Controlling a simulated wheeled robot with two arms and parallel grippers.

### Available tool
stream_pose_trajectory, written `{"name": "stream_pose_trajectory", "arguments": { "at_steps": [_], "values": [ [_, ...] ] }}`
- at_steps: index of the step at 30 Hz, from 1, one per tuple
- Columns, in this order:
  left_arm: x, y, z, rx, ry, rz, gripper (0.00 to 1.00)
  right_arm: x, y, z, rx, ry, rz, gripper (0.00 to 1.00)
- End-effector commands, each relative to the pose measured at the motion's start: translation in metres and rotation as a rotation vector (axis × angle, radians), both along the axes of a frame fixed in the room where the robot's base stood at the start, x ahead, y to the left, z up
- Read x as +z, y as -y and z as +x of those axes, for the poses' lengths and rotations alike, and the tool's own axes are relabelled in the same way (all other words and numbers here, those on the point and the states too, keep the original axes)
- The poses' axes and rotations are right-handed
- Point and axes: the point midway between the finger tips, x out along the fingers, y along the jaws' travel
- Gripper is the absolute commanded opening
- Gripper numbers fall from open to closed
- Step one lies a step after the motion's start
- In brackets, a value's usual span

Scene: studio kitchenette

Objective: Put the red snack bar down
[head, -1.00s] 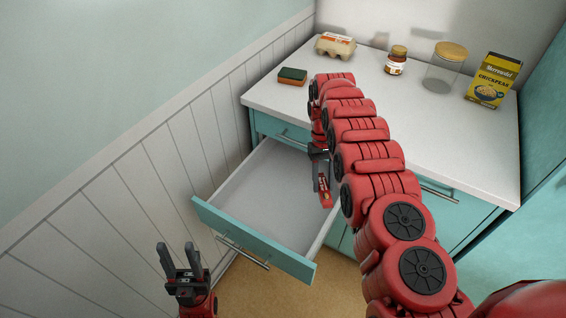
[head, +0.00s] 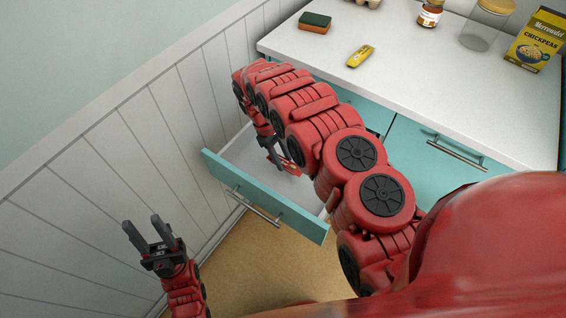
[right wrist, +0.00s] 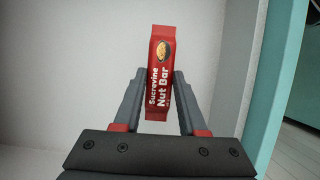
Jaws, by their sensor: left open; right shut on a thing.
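The red snack bar (right wrist: 160,75), labelled Nut Bar, is upright between the fingers of my right gripper (right wrist: 160,105) in the right wrist view. My right gripper (head: 285,165) is shut on it and is over or inside the open drawer (head: 262,205) in the head view. My right arm partly covers the drawer, and I cannot tell whether the bar touches its floor. My left gripper (head: 142,222) is open and empty, left of the drawer front and in front of the panelled wall.
The panelled wall (head: 110,180) stands close left of the drawer.

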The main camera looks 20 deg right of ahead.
Motion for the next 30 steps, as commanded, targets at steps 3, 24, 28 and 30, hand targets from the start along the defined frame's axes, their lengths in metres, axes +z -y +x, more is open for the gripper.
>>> {"name": "stream_pose_trajectory", "arguments": {
  "at_steps": [3,24,28,30],
  "values": [
    [0.001,0.0,0.0,0.0,0.0,0.0,0.45,-0.01,0.0,-0.001,-0.001,-0.003,0.0,0.0],
    [-0.002,0.0,0.0,0.0,0.0,0.0,0.45,-0.047,0.0,0.0,-0.002,0.0,-0.001,0.0],
    [-0.001,0.0,0.0,0.0,0.0,0.0,0.45,-0.047,0.0,0.0,-0.002,0.0,-0.001,0.57],
    [-0.001,0.0,0.0,0.0,0.0,0.0,0.45,-0.047,0.0,0.0,-0.002,0.0,-0.001,0.69]
  ]
}}
